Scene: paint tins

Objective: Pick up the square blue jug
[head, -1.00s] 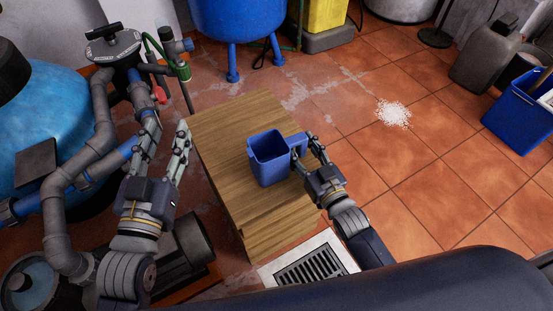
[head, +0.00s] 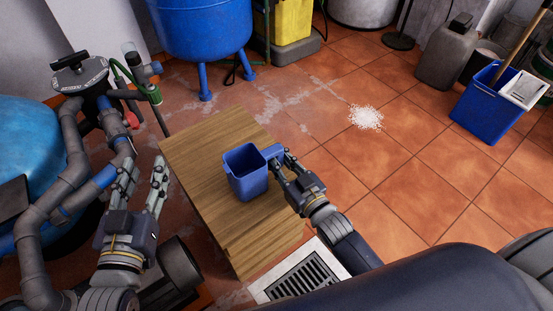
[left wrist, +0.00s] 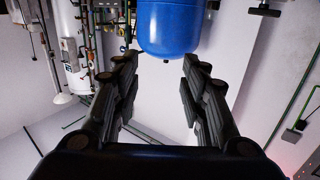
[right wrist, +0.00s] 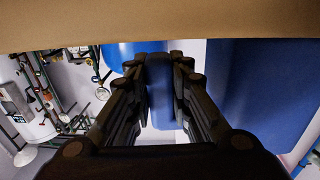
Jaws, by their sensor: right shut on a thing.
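The square blue jug (head: 246,180) stands upright at the wooden table in the head view, with its handle (head: 272,152) on the right side. My right gripper (head: 279,164) is shut on the handle. In the right wrist view the handle (right wrist: 185,88) shows between the fingers, with the jug's blue wall (right wrist: 262,90) beside it. Whether the jug touches the table top is hard to tell. My left gripper (head: 144,172) is open and empty, left of the table. Its spread fingers also show in the left wrist view (left wrist: 160,75).
The wooden table (head: 195,145) is otherwise bare. A floor grate (head: 305,278) lies in front of it. White powder (head: 366,117) is spilled on the tiles. A blue tank (head: 200,30) stands behind, pipes (head: 75,150) stand at left, and a blue bucket (head: 490,110) stands at right.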

